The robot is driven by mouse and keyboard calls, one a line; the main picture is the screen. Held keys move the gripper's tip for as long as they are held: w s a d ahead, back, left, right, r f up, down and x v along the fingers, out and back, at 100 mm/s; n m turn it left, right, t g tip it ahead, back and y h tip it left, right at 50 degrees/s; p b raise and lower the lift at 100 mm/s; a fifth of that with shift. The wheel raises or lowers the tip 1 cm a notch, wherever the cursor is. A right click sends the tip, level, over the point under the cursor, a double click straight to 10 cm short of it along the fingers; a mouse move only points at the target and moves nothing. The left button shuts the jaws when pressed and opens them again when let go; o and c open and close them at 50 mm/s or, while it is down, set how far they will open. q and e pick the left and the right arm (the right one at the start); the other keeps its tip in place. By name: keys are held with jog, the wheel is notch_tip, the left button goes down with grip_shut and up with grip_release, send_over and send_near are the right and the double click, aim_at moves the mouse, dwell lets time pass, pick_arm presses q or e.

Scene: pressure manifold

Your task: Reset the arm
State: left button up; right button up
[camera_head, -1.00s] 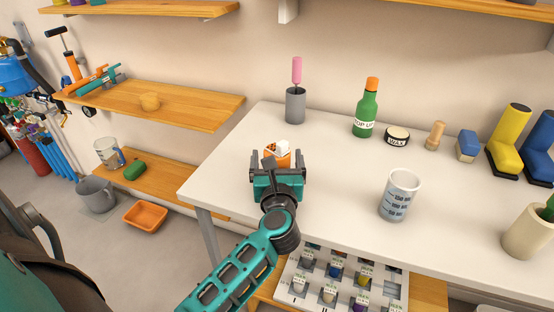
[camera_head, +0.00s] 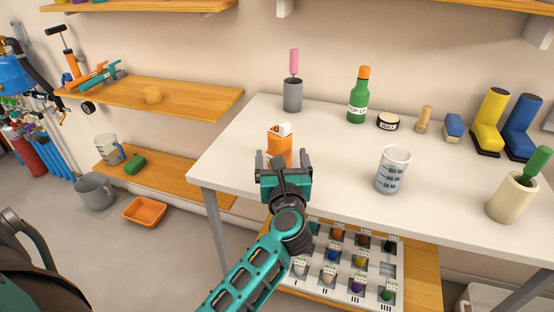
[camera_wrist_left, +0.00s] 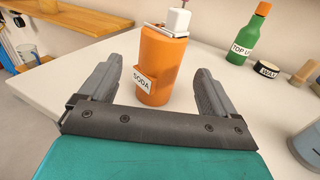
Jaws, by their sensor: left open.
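My left gripper (camera_head: 285,168) is open at the front left of the white table, with its arm coming up from the bottom of the head view. Just beyond it stands an upright orange container (camera_head: 279,148) with a white top. In the left wrist view this orange container (camera_wrist_left: 162,62) carries a SODA label and shows between and beyond the two open grey fingers (camera_wrist_left: 155,88). I cannot tell whether either finger touches it. My right gripper is not in view.
On the white table (camera_head: 330,135) stand a grey holder (camera_head: 292,97) with a pink-handled tool, a green TOP UP bottle (camera_head: 358,98), a WAX tin (camera_head: 388,121), a measuring cup (camera_head: 393,170), boots (camera_head: 490,122) and a beige pot (camera_head: 511,197). A tray of small labelled bottles (camera_head: 345,262) sits below. Wooden shelves (camera_head: 165,103) are left.

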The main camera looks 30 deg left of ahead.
pick_arm(q)
jog(key=shift+s+d, duration=0.1)
jog(key=shift+r, duration=0.1)
dwell(0.5)
jog(key=s+d+r+m+t+h, duration=0.25)
jog(key=d+m+h, duration=0.4)
jog(key=m, duration=0.55)
jog(key=s+d+r+m+t+h, duration=0.1)
jog(key=d+r+m+t+h, duration=0.2)
jog(key=d+m+h, duration=0.6)
jog(key=s+d+f+m+g+h, duration=0.1)
jog(key=s+f+m+g+h, duration=0.25)
jog(key=m, duration=0.75)
jog(key=s+f+m+g+y, duration=0.2)
jog(key=s+f+m+g, duration=0.5)
jog(key=s+f+m, duration=0.1)
jog(key=s+a+f+m+g+y, duration=0.55)
jog(key=s+a, duration=0.45)
jog(key=s, duration=0.2)
jog(key=w+d+f+t+h, duration=0.1)
jog(key=w+d+f+t, duration=0.2)
jog(key=w+f+t, duration=0.3)
notch_tip(320, 180, down, 3)
jog(key=shift+w+d+f+t, duration=0.1)
jog(key=shift+w+d+t, duration=0.25)
jog(key=shift+w, duration=0.35)
